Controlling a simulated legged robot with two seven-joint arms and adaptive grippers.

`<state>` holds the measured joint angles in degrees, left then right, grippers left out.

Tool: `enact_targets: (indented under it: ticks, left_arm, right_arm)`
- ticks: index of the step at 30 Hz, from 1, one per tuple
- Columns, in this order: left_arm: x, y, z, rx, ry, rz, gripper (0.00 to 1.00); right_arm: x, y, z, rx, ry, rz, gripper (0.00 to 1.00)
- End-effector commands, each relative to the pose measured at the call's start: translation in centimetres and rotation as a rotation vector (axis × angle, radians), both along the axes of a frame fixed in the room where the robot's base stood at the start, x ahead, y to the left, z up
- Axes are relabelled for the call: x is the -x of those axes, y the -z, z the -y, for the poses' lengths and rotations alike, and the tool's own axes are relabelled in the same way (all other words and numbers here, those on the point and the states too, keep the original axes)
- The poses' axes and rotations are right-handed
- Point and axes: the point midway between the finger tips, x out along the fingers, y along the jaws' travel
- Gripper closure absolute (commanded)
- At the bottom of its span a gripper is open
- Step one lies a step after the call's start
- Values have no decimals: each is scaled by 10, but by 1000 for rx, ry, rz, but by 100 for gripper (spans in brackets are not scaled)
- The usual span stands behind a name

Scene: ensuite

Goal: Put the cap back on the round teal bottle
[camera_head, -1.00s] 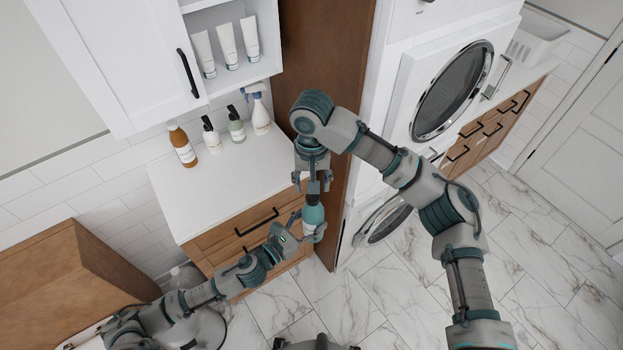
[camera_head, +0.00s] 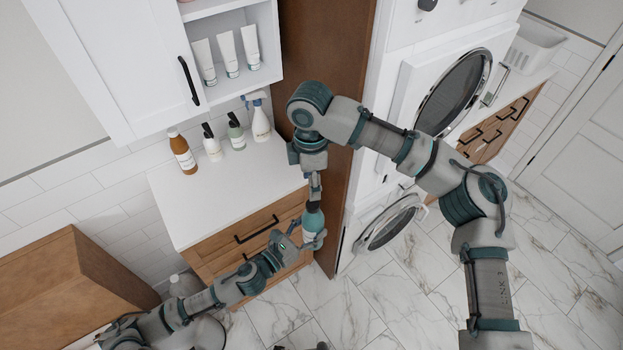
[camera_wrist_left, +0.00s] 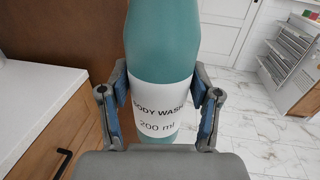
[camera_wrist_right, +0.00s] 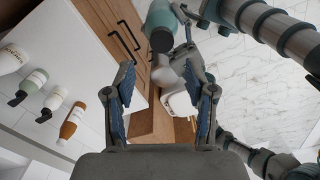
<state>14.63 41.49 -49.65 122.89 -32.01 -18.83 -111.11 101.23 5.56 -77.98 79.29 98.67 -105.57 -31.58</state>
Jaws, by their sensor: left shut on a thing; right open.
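The round teal bottle (camera_head: 313,222) is upright in my left gripper (camera_head: 305,238) over the floor, just off the counter's right front corner. In the left wrist view the pads of my left gripper (camera_wrist_left: 158,95) close on the bottle (camera_wrist_left: 160,40) at its "BODY WASH 200 ml" label; its top is out of frame. My right gripper (camera_head: 315,192) points down just above the bottle. In the right wrist view its fingers (camera_wrist_right: 160,72) are apart with nothing between them. A dark end (camera_wrist_right: 161,41) on the bottle there looks like the cap; I cannot tell how it sits.
An amber bottle (camera_head: 183,152) and several white and green bottles stand at the back of the white counter (camera_head: 210,195). A brown panel (camera_head: 325,55) is close behind my right gripper. The counter front is clear.

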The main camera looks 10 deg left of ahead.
Motion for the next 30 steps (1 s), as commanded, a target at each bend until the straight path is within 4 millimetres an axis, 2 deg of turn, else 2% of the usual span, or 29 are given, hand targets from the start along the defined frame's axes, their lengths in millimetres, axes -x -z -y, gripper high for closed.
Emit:
enact_targets:
  ticks: [11, 24, 30]
  left_arm:
    - [0, -2, 0, 1, 1, 3, 100]
    - [0, -2, 0, 1, 1, 3, 100]
    - [0, -2, 0, 1, 1, 3, 100]
  right_arm:
    - [0, 4, 0, 1, -1, -1, 45]
    - [1, 65, 1, 2, 0, -2, 45]
    - [1, 79, 1, 1, 0, 0, 45]
